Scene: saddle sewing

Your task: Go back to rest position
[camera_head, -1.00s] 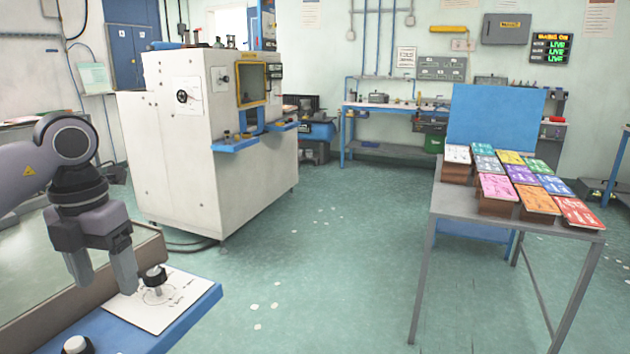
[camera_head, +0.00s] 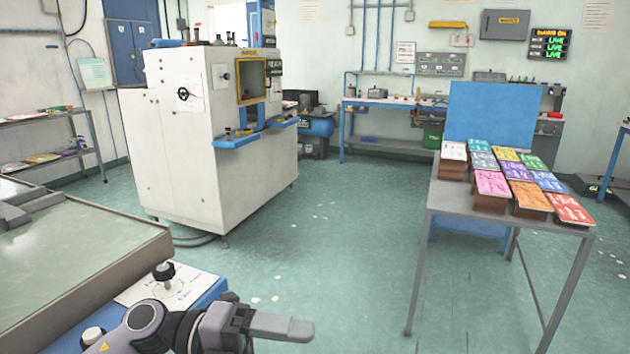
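My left gripper (camera_head: 268,327) is at the bottom of the head view, left of centre. Its arm lies low and the fingers point to the right, over the floor in the picture. One finger shows clearly in side view, and I cannot tell whether the pair is open or shut. Nothing shows held at its tip. A black knob (camera_head: 163,272) stands on a white marked sheet (camera_head: 186,292) at the blue bench edge, apart from the gripper. My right gripper is out of view.
A framed bench top (camera_head: 85,255) fills the lower left, with a grey object (camera_head: 30,205) on it. A white knob (camera_head: 93,338) sits near the arm. A large white machine (camera_head: 185,150) stands behind. A grey table (camera_head: 455,198) at right carries coloured boxes.

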